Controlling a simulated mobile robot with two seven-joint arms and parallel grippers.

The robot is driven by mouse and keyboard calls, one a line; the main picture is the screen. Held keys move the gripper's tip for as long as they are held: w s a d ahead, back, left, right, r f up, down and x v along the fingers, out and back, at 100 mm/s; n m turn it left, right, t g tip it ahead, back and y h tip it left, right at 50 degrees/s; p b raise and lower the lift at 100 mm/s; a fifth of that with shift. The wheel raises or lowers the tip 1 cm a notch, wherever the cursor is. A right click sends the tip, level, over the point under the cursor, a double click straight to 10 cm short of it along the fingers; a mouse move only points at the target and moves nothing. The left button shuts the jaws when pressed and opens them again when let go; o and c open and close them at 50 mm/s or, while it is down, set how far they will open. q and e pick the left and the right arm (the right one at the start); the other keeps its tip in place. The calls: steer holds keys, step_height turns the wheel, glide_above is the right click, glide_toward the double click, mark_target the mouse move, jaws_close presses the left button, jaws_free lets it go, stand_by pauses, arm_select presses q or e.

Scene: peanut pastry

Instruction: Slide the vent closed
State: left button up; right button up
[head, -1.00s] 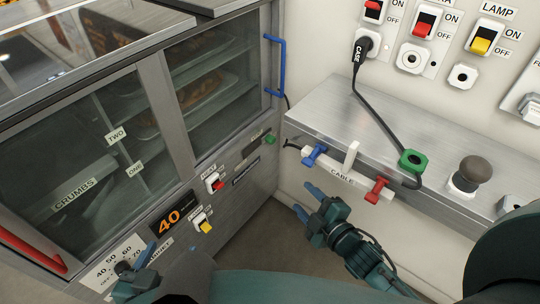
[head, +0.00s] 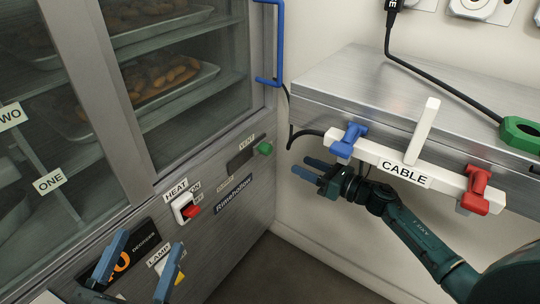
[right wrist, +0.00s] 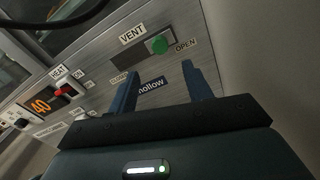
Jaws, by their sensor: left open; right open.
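The vent (head: 242,157) is a dark slot on the cabinet's lower front panel, with a green knob (head: 264,148) at its right end. In the right wrist view the green knob (right wrist: 158,45) sits near the OPEN label (right wrist: 186,45), away from the CLOSED label (right wrist: 118,78). My right gripper (head: 307,170) is open and empty, right of the knob and apart from it. In the right wrist view its fingers (right wrist: 161,72) point toward the panel below the knob. My left gripper (head: 150,243) is open and empty, before the lower left panel near the temperature display.
A red HEAT switch (head: 187,208) and a LAMP switch (head: 178,274) sit left of the vent. A blue door handle (head: 268,50) stands above it. The white CABLE bar (head: 400,165) on the metal shelf (head: 400,90) is close above my right gripper. A black cable hangs beside the cabinet.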

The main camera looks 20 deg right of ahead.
mark_target(270, 150)
steer(key=b+x, duration=0.2)
steer(key=x, duration=0.8)
steer(key=shift+w+a, duration=0.55)
steer(key=shift+w, duration=0.05)
arm_select(q)
steer(key=r+m+h, duration=0.1)
steer(key=w+r+m+t+h, duration=0.1)
steer(key=r, duration=0.1)
steer(key=shift+a+r, duration=0.15)
steer(key=shift+a, duration=0.05)
arm_select(e)
jaws_close()
